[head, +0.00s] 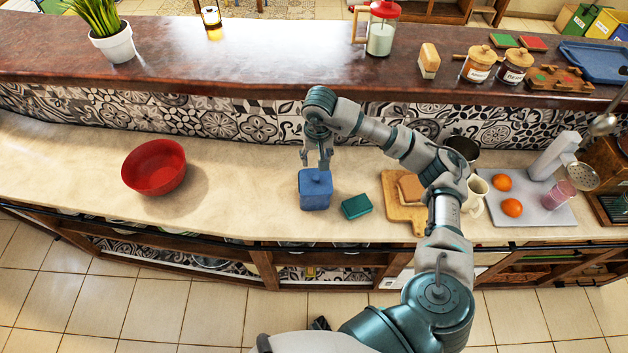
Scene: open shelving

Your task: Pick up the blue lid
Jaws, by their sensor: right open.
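The blue lid (315,178) sits on top of a blue square container (315,201) on the beige counter. It has a small raised knob. My right gripper (318,167) is above the lid, pointing down, with its fingers apart near the knob. I cannot tell whether the fingers touch the knob. My left gripper is not in view.
A teal box (356,206) lies just right of the container. A wooden board (404,215) with bread is farther right. A red bowl (154,167) stands to the left, with clear counter between. A raised dark ledge (250,62) runs behind the counter.

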